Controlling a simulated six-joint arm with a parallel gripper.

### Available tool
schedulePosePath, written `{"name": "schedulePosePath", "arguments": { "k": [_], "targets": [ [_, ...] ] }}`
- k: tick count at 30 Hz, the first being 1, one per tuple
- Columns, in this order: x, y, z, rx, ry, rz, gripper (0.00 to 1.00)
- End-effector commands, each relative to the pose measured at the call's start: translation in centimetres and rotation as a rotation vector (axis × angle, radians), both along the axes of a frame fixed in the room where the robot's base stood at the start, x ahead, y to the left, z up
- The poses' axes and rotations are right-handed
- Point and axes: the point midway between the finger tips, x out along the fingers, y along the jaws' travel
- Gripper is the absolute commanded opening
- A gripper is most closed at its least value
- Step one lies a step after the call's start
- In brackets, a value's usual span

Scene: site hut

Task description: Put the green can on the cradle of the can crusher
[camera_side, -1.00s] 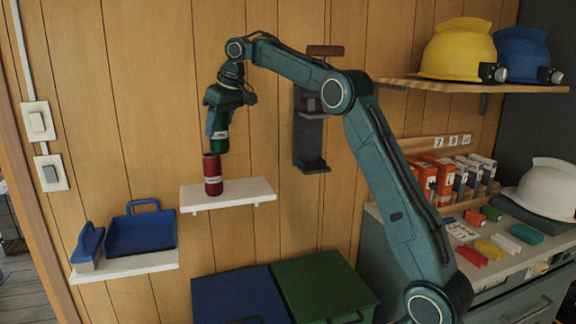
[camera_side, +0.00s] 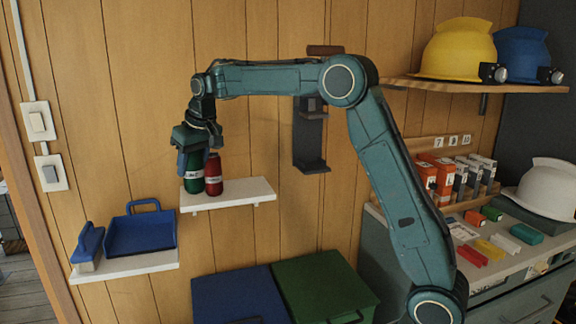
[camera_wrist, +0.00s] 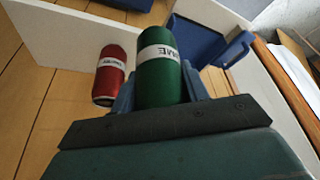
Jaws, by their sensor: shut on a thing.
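The green can (camera_side: 190,184) with a white label is held upright or nearly so in my gripper (camera_side: 195,155). In the wrist view the can (camera_wrist: 161,72) sits between the two blue-grey fingers. In the side view it appears beside the red can, at the left end of the white shelf; I cannot tell whether its base touches the shelf. The can crusher (camera_side: 309,135) is a dark device on the wall to the right, with a brown handle on top. Its cradle (camera_side: 312,167) is at the bottom and looks empty.
The red can (camera_side: 214,175) stands close on the right of the green can, on the white shelf (camera_side: 245,192). A lower shelf at left holds a blue dustpan (camera_side: 140,235) and brush (camera_side: 88,244). Blue and green bins (camera_side: 320,290) stand below. The wall between shelf and crusher is clear.

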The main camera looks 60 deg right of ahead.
Motion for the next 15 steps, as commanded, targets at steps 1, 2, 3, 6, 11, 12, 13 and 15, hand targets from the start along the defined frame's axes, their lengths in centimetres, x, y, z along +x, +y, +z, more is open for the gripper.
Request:
{"name": "schedulePosePath", "arguments": {
  "k": [1,2,3,6,11,12,13,15],
  "targets": [
    [-0.3,0.9,-0.9,0.0,0.002,-0.007,0.24],
    [-0.5,1.3,-1.4,0.0,0.004,-0.013,0.24],
    [-0.7,1.9,-2.1,0.0,0.003,-0.023,0.24],
    [-1.4,3.1,-3.8,0.0,0.003,-0.045,0.24],
    [-2.9,4.9,-6.5,0.0,0.003,-0.074,0.24],
    [-3.3,5.3,-7.1,0.0,0.003,-0.082,0.24],
    [-3.7,5.6,-7.6,-0.001,0.003,-0.087,0.24],
    [-4.6,6.2,-8.7,0.0,0.002,-0.098,0.24]
  ]
}}
